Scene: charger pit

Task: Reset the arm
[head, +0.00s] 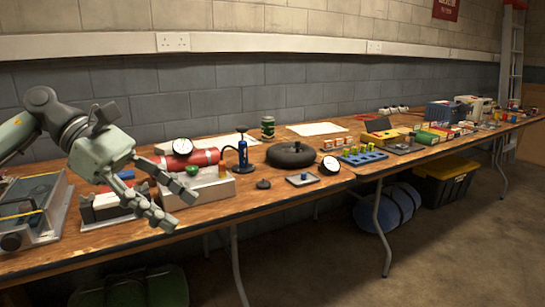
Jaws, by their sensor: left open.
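My left gripper (170,203) reaches in from the left in the head view, on a grey-green arm. It is open, with its fingers apart and nothing visible between them. It hangs above the front part of the long wooden table (275,193), in front of a red cylinder with a white dial gauge (182,146) and a pale block. My right gripper is not in the picture.
A blue hand pump (241,157), a black round disc (291,155) and a blue rack (362,157) stand to the right of the gripper. A grey machine (30,215) sits at the left. A black bin with a yellow lid (447,182) is under the table. The floor in front is clear.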

